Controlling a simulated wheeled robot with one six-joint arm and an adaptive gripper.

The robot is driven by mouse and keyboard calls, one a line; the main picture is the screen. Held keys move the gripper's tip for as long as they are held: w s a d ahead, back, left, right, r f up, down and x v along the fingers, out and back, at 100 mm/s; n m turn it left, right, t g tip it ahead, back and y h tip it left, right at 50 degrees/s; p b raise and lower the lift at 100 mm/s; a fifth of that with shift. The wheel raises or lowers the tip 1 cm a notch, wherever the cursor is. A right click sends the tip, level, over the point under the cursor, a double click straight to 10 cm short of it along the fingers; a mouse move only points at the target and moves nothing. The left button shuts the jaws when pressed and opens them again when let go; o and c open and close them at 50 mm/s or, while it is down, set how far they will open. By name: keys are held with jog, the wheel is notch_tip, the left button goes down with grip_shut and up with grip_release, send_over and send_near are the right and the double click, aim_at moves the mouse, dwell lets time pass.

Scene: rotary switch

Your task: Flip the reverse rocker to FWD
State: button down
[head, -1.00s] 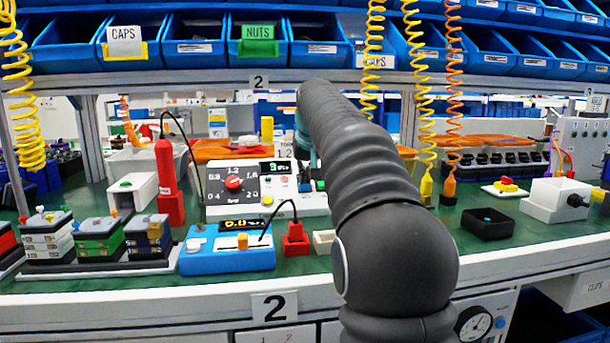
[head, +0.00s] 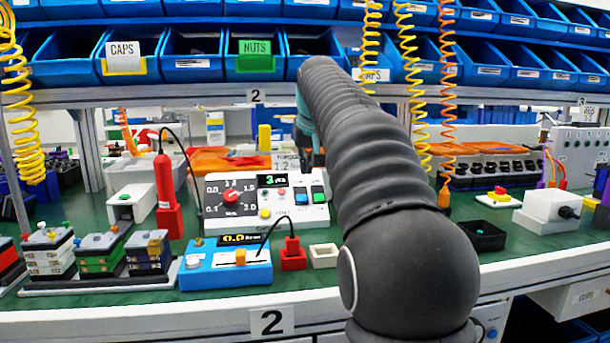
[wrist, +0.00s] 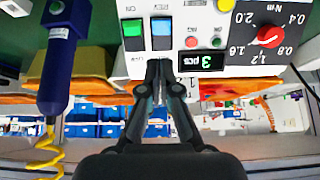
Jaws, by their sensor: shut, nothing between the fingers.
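The white control box (head: 240,218) stands on the green bench, left of my arm in the head view. Its front has a blue rocker (head: 302,196) beside a green rocker (head: 318,194). In the wrist view, which shows the box upside down, the blue rocker (wrist: 161,33) is just beyond my fingertips and the green rocker (wrist: 132,36) is to its left. The small rocker lettering is not clear enough to read which way the blue one is set. My gripper (wrist: 158,66) is shut and empty by the box's top edge, apparently clear of both rockers.
The box also carries a red dial (head: 231,196), a display reading 3 (head: 272,180) and small buttons. A blue device (head: 226,266) and red block (head: 293,256) stand in front. A red cylinder (head: 165,184) stands left. A purple-blue tool (wrist: 58,60) hangs near my gripper.

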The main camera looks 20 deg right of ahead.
jog(key=v, duration=0.3)
jog(key=w+p+v, duration=0.1)
jog(key=v, duration=0.1)
jog(key=shift+s+r, duration=0.15)
jog(key=shift+r, duration=0.35)
jog(key=shift+a, duration=0.1)
jog(key=s+a+f+n+y, duration=0.1)
jog(key=s+a+f, duration=0.45)
jog(key=s, duration=0.25)
jog(key=s+a+f, duration=0.4)
jog(key=s+f, duration=0.2)
jog(key=s, duration=0.2)
jog(key=s+a+f, duration=0.2)
jog(key=s+f, duration=0.6)
jog(key=f, duration=0.1)
jog(key=s+a+f+n+g, duration=0.1)
jog(key=s+a+f, duration=0.1)
jog(key=s+f, duration=0.6)
jog(key=shift+s+a+f+n+y, duration=0.2)
jog(key=shift+a+f+n+y, duration=0.15)
jog(key=shift+f, duration=0.5)
